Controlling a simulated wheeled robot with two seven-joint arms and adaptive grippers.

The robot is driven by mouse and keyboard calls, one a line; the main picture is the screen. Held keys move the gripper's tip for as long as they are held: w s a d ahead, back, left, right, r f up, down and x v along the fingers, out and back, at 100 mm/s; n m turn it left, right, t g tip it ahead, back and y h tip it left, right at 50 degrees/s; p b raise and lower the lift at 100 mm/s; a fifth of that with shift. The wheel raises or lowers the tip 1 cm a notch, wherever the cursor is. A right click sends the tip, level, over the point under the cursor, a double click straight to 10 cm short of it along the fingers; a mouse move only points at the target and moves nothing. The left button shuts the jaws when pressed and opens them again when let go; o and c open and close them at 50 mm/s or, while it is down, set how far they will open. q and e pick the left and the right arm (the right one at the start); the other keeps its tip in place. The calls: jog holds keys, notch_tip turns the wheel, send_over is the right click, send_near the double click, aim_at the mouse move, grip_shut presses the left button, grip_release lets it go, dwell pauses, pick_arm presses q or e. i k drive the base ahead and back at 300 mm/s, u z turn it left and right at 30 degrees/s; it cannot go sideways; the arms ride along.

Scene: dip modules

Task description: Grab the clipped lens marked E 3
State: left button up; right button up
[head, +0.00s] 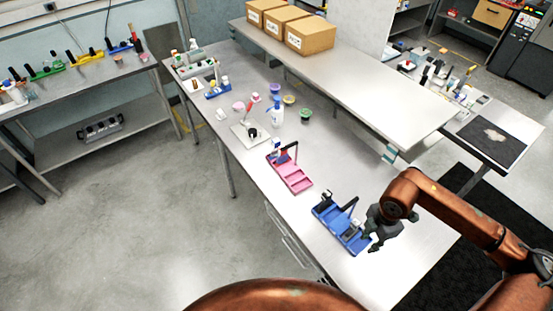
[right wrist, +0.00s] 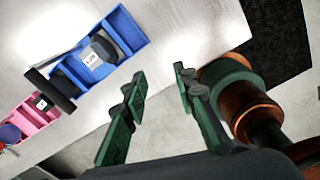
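A blue tray (head: 352,243) stands near the front right of the table. In the right wrist view, the blue tray (right wrist: 128,30) holds a dark rounded piece (right wrist: 104,46) beside a small white label (right wrist: 91,58); its marking is too small to read surely. A black upright part (right wrist: 48,90) sticks out at the tray's other end. I cannot tell which piece is the lens marked E 3. My right gripper (head: 374,240) hovers at the right end of the blue tray. In the wrist view its fingers (right wrist: 160,71) are apart and empty. My left gripper is not in view.
A pink tray (head: 293,178) with a black upright part stands farther back on the table. Behind it are a white plate (head: 240,134), a bottle (head: 277,116) and small coloured tubs. A raised shelf (head: 350,80) with cardboard boxes runs along the right.

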aim_at(282, 158)
jog(key=u, duration=0.55)
jog(key=i, duration=1.5)
